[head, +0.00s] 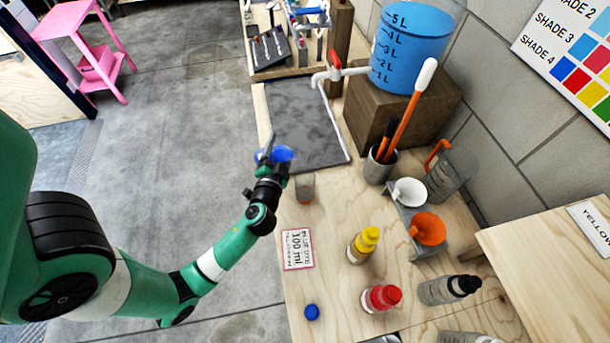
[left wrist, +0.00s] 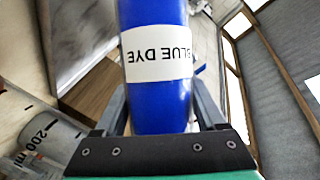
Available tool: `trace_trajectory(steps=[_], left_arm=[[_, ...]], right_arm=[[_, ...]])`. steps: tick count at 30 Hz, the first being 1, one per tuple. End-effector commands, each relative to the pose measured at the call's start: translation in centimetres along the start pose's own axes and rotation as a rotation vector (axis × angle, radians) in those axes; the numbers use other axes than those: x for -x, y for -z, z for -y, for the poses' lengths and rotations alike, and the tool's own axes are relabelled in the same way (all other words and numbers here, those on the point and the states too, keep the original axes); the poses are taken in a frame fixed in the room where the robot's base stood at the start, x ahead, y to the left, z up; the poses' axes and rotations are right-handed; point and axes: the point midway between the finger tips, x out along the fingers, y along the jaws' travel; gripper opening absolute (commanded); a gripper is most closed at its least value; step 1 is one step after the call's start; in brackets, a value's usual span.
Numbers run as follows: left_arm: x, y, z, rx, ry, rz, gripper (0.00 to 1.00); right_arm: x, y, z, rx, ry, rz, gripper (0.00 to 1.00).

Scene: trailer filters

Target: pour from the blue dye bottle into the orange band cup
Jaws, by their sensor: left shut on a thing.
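My left gripper (head: 273,166) is shut on the blue dye bottle (head: 283,154), held above the table near its left edge. In the left wrist view the bottle (left wrist: 157,85) fills the space between the fingers, and its "BLUE DYE" label appears upside down. Its mouth and exact tilt cannot be made out. A small clear cup (head: 304,188) with an orange-red tint stands on the table, just right of and below the gripper in the head view; it seems to be the orange band cup. My right gripper is not in view.
A blue cap (head: 312,312) and a 100 ml blue dye card (head: 297,249) lie on the table. Yellow (head: 363,245) and red (head: 381,298) bottles stand to the right. A dark grey mat (head: 305,125) lies behind, beside the blue-filled dispenser (head: 412,50) on a wooden block.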

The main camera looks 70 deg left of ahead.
Motion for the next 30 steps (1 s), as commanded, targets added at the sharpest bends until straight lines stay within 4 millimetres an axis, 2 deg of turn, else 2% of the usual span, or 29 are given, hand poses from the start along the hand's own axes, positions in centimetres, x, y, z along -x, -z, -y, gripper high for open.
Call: trace_trajectory(steps=[30], left_arm=[[-0.3,-1.4,-1.1,-0.074,0.032,-0.020,0.00]], right_arm=[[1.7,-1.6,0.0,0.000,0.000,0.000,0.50]])
